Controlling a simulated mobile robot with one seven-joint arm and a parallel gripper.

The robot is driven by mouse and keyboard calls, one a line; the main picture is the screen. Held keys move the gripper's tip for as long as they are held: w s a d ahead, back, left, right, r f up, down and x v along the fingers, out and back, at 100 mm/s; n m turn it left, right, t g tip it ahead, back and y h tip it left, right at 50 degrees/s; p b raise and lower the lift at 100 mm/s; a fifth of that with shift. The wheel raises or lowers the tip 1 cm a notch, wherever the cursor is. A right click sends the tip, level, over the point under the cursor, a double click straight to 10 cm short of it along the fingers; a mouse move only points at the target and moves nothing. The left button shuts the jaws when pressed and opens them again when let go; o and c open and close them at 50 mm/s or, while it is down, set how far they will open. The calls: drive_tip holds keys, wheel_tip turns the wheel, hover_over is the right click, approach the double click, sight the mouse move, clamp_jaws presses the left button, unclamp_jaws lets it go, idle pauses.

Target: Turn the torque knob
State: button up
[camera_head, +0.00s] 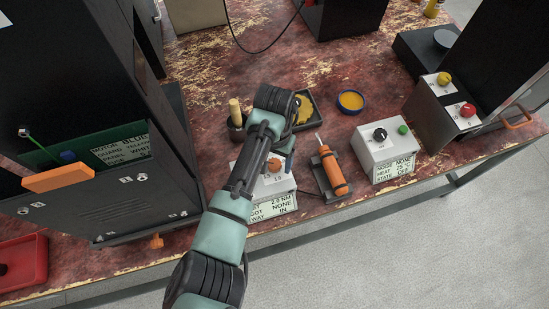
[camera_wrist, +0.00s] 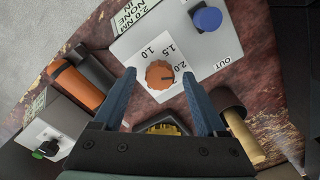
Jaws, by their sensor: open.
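The orange torque knob (camera_wrist: 159,75) sits on the top of a white box (camera_wrist: 135,42) with a scale marked 1.0, 1.5 and 2.0. Its dark pointer mark faces right, near the 2.0. My gripper (camera_wrist: 158,72) is open, with its two blue fingers on either side of the knob in the wrist view. I cannot tell how far above the knob the fingertips are. In the head view my arm covers part of the box, and the orange knob (camera_head: 274,165) shows beside it. The box's front label (camera_head: 271,208) reads 2.0 NM, NONE, IN.
An orange screwdriver (camera_head: 332,170) lies in a holder to the right, before another white box (camera_head: 384,146) with a black knob. A wooden-handled tool (camera_head: 235,112) stands behind. A dark cabinet (camera_head: 152,195) stands left.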

clamp_jaws()
idle(0.3)
drive_tip(key=shift+r+n+p, duration=0.1)
drive_tip(key=shift+n+p, duration=0.2)
drive_tip(key=shift+p, duration=0.05)
drive_tip(key=shift+d+n+p, duration=0.1)
drive_tip(key=shift+n+p, duration=0.65)
drive_tip(key=shift+n, duration=0.15)
drive_tip(key=n+p, duration=0.1)
drive_tip(key=n, duration=0.1)
drive_tip(key=shift+n+p, duration=0.3)
drive_tip(key=n+p, duration=0.1)
drive_tip(key=n, duration=0.2)
drive_tip(key=shift+n+p, duration=0.55)
drive_tip(key=shift+n, duration=1.35)
drive_tip(key=shift+w, duration=0.1)
